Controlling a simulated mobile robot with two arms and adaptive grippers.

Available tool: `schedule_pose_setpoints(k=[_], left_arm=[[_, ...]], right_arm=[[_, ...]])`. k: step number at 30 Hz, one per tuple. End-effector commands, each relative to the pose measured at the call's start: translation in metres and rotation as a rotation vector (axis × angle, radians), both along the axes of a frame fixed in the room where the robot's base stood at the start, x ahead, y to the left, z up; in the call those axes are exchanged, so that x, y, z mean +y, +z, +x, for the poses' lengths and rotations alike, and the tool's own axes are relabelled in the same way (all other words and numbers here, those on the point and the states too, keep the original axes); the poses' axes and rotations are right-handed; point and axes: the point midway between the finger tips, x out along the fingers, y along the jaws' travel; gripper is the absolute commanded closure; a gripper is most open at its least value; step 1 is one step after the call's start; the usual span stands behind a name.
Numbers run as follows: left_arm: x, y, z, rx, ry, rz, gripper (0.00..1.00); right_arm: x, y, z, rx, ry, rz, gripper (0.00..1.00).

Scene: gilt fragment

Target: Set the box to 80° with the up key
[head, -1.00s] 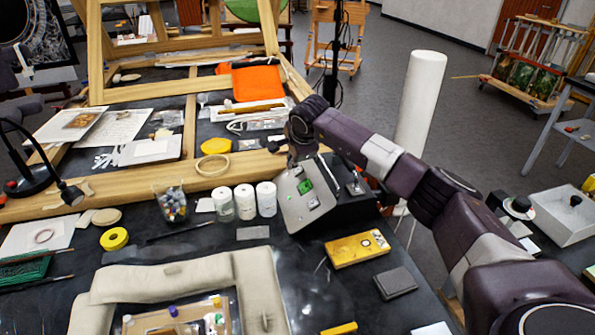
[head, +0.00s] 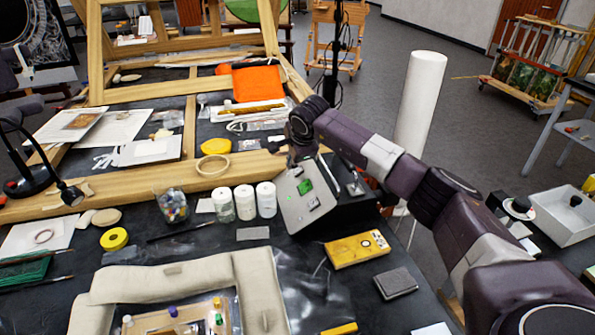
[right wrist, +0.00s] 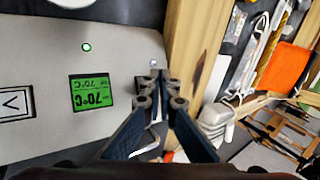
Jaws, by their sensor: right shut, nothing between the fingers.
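The box (head: 298,213) stands on the dark table with a sloped grey panel; this panel (right wrist: 40,60) fills the left of the right wrist view. Its lit green display (head: 305,186) shows upside down in the wrist view (right wrist: 92,93), reading 70°C with a smaller 70°C line. A small green light (right wrist: 86,47) glows. My right gripper (right wrist: 158,75) is shut and empty at the panel's edge, beside the display; contact cannot be told. My left gripper is not in view.
Three white jars (head: 245,203) stand left of the box. A yellow block (head: 357,249) and a grey block (head: 396,283) lie in front of it. A wooden frame beam (head: 130,184) runs behind. A tall white roll (head: 418,105) stands beyond my right arm.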

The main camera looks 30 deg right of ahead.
Motion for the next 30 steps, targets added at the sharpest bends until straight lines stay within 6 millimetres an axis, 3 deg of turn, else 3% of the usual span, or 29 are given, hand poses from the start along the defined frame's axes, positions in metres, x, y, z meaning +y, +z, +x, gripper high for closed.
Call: schedule_pose_setpoints(k=[30], left_arm=[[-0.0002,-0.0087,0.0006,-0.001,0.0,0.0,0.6]], right_arm=[[-0.0071,-0.0108,-0.0019,0.0,-0.001,-0.001,1.0]])
